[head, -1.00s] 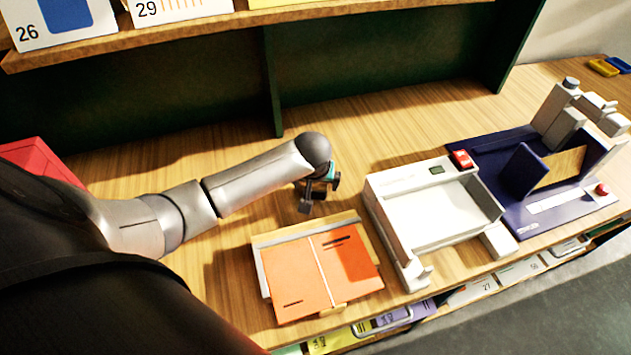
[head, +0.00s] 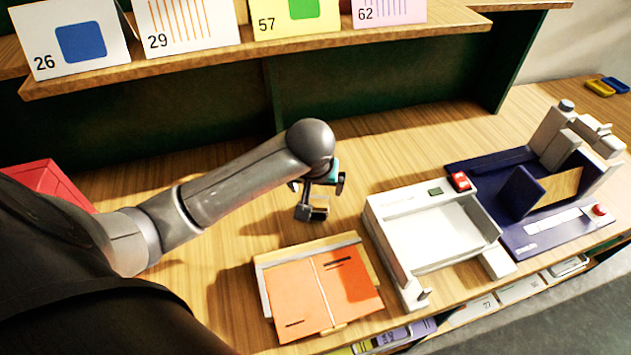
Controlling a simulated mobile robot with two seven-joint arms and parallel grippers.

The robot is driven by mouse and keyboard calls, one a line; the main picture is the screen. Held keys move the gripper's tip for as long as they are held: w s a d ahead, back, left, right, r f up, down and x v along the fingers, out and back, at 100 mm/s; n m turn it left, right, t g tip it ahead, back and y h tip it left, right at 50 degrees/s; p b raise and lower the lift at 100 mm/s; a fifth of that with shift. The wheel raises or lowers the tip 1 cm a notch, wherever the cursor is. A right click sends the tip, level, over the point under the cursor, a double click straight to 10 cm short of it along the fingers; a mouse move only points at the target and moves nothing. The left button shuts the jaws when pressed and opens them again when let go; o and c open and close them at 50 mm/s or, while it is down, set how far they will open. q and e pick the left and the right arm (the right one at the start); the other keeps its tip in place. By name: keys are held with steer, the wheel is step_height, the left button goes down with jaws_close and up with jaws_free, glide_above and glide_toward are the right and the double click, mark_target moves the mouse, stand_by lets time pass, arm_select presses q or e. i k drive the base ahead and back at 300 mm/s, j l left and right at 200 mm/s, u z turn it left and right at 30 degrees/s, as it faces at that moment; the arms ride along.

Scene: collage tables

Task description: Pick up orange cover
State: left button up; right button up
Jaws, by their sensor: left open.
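The orange cover (head: 308,296) lies flat on a holder (head: 352,241) on the wooden table, in the lower middle of the head view. It has a pale line down its middle and two dark slots. My left gripper (head: 311,214) is open and empty, in the air above the table just beyond the cover's far edge, apart from it. Its fingers point down. My right gripper is not in view.
A white tray-like machine (head: 400,205) stands close to the right of the cover. A dark blue machine (head: 500,183) stands farther right. A red object (head: 48,182) is at the left. A shelf (head: 230,67) with numbered cards (head: 190,40) runs along the back.

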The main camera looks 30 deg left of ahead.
mark_target(310, 296)
steer(key=u, duration=0.95)
